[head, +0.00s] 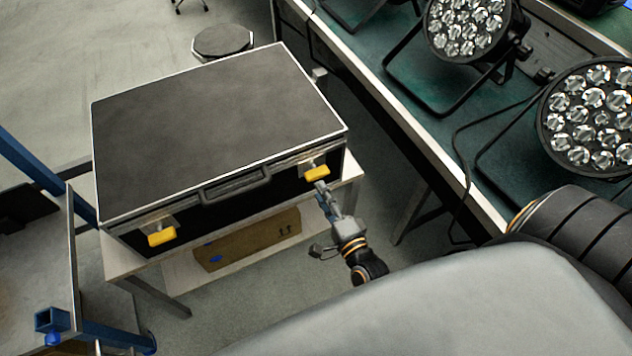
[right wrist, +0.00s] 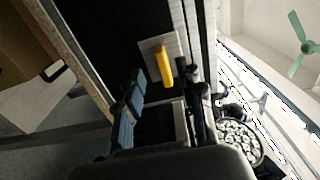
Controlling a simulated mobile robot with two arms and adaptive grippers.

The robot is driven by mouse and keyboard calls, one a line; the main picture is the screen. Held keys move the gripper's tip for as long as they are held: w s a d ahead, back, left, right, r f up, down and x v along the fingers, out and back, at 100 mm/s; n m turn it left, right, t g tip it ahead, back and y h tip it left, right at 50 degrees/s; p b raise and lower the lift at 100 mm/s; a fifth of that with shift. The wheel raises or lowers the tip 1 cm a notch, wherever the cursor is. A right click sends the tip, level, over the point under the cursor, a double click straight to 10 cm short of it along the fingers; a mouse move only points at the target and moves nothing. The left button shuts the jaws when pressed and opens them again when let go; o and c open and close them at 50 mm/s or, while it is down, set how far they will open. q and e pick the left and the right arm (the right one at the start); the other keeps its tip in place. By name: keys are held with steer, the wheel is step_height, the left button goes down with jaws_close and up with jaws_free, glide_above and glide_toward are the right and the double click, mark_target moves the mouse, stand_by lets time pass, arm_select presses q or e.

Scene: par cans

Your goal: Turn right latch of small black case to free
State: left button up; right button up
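The small black case (head: 215,120) lies shut on a white table in the head view, with a dark handle (head: 236,185) on its front. Its right latch (head: 316,174) has a yellow tab that lies roughly along the case's front edge. A matching left latch (head: 161,236) sits near the other front corner. My right gripper (head: 321,189) is just in front of the right latch. In the right wrist view, the gripper (right wrist: 162,80) is open, and the yellow tab (right wrist: 164,65) shows between and just beyond its fingers. I cannot tell whether they touch it. My left gripper is not in view.
A green-topped bench (head: 425,110) with several par cans (head: 465,28) stands to the right. A cardboard box (head: 247,241) sits below the case. A cart with blue posts (head: 50,320) stands at left. The floor in front of the case is mostly clear.

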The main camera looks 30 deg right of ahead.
steer(key=s, duration=0.7)
steer(key=shift+a, duration=0.1)
steer(key=s+a+f+n+g+y, duration=0.1)
steer(key=s+f+n+g, duration=0.25)
steer(key=f, duration=0.45)
steer(key=s+f+n+g, duration=0.2)
steer(key=s+f+n, duration=0.15)
steer(key=f, duration=0.55)
steer(key=s+a+f+n+g+y, duration=0.1)
steer(key=s+f+n+g, duration=0.2)
steer(key=f, duration=0.5)
steer(key=s+d+f+n+g, duration=0.1)
steer(key=s+f+n+g, duration=0.3)
steer(key=s, duration=0.5)
steer(key=s+d+f+n+g+h, duration=0.1)
steer(key=s+f+n+g, duration=0.3)
steer(key=s+f, duration=0.5)
steer(key=n, duration=0.2)
steer(key=shift+s+d+n, duration=0.25)
steer(key=shift+s+n, duration=0.1)
steer(key=shift+n, duration=0.05)
steer(key=shift+g, duration=0.25)
